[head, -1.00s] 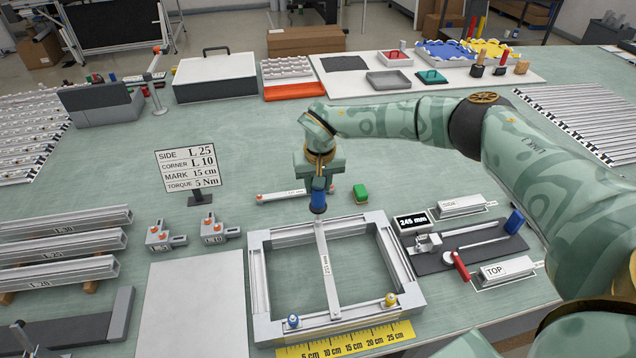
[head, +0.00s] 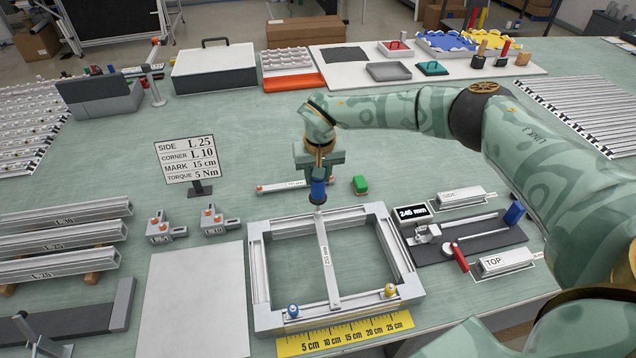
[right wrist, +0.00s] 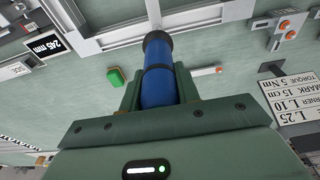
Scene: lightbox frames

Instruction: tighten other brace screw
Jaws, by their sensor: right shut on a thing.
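The square metal frame (head: 258,285) lies on the bench with a brace bar (head: 329,262) running across it from far side to near side. My right gripper (head: 318,178) is shut on a blue driver (head: 318,191), which stands upright over the brace's far end. The driver also shows in the right wrist view (right wrist: 158,85), its dark end over the frame's far bar. The driver hides the screw there, and I cannot tell whether its tip is seated. A blue-topped piece (head: 293,311) and a yellow-topped piece (head: 390,290) sit on the near bar. My left gripper is not in view.
A yellow ruler (head: 345,332) lies along the frame's near edge. A measuring fixture (head: 465,239) with a red handle stands to the right. A green block (head: 360,185) and another bar (head: 280,187) lie behind the frame. A sign (head: 186,159) stands at left. A pale board (head: 190,300) is left of the frame.

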